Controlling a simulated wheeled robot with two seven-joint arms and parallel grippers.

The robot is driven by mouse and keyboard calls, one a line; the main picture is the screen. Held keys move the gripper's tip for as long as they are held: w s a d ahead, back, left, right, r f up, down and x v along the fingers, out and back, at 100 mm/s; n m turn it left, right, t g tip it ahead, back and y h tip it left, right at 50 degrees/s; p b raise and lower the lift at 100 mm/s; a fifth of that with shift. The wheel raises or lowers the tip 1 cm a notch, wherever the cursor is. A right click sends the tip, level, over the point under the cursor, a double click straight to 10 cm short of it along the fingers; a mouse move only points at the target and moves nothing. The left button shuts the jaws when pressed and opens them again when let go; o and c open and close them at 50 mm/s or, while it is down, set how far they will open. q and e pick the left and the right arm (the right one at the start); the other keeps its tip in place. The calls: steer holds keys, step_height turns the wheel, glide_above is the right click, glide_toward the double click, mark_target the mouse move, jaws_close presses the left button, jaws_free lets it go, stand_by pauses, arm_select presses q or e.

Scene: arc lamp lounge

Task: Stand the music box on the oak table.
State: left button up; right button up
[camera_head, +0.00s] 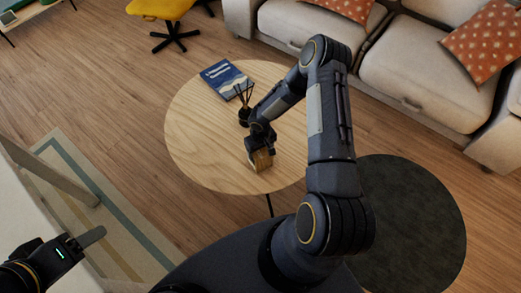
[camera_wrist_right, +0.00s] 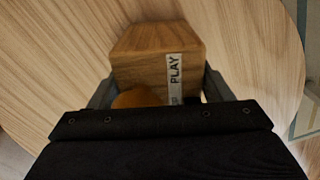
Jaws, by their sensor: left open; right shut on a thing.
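The music box (camera_head: 261,160) is a small wooden box at the front part of the round oak table (camera_head: 200,140). In the right wrist view the music box (camera_wrist_right: 155,55) shows wood grain, a white label reading "PLAY" and a rounded orange-brown part near the gripper. My right gripper (camera_wrist_right: 158,95) is shut on it, one finger on each side. Whether its base touches the oak table (camera_wrist_right: 240,50) is hard to tell. My left gripper (camera_head: 85,240) is open and empty at the lower left, far from the table.
A blue book (camera_head: 226,78) and a dark reed diffuser (camera_head: 244,112) stand on the table behind the music box. A dark round pouf or rug (camera_head: 410,225) is at the right. A sofa (camera_head: 390,65) is behind. The table's left side is clear.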

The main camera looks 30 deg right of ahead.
steer(key=shift+f+b, duration=0.2)
steer(key=shift+b, duration=0.1)
steer(key=o, duration=1.3)
steer(key=shift+r, duration=0.1)
